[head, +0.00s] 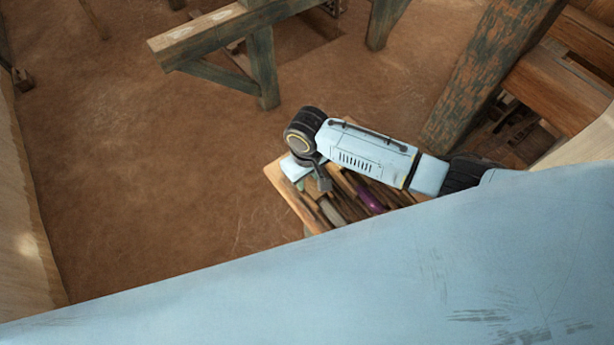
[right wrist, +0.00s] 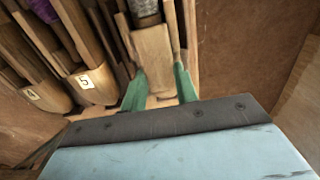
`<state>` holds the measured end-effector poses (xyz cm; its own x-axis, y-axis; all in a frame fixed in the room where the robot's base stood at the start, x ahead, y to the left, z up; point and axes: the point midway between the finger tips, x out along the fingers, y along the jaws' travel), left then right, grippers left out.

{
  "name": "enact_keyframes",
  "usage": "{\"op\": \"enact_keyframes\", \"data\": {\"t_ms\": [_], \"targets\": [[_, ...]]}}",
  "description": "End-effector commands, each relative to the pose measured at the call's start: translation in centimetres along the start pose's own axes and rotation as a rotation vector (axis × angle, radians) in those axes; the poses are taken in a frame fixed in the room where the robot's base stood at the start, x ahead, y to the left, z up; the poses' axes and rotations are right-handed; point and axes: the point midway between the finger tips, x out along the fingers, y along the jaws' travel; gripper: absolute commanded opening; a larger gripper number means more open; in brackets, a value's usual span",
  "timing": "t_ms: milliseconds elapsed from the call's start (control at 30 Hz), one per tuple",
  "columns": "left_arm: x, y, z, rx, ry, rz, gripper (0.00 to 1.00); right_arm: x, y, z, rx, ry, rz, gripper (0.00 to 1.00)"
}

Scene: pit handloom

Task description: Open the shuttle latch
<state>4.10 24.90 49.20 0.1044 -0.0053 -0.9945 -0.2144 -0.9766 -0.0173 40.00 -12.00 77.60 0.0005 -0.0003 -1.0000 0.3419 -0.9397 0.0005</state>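My right gripper (right wrist: 160,80) shows in the right wrist view with its two green fingers apart. The rounded wooden end of a shuttle (right wrist: 152,52) lies between and just beyond the fingertips. I cannot tell whether the fingers touch it. Grey yarn shows farther up this shuttle. In the head view, the right gripper (head: 321,184) hangs over the wooden shuttle rack (head: 284,190), partly hidden by my arm. No latch can be made out. My left gripper is not in view.
Shuttles labelled 5 (right wrist: 85,82) and 4 (right wrist: 33,96) lie left of the fingers in the right wrist view. Purple yarn (head: 370,199) shows in the rack. A thick worn post (head: 488,75) stands to its right. The earth floor (head: 160,170) is open to its left.

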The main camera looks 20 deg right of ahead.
Motion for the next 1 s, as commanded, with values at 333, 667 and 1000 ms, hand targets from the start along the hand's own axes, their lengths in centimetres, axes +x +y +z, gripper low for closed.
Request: {"op": "enact_keyframes", "data": {"t_ms": [333,667,1000], "targets": [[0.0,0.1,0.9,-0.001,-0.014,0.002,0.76,0.0,0.0,0.0,0.000,0.000,0.000,0.16],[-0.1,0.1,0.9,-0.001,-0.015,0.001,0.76,0.0,0.0,0.0,-0.001,0.000,0.000,0.00],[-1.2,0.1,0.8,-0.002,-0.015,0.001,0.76,-0.2,0.0,0.0,-0.094,-0.001,0.000,0.00]]}}
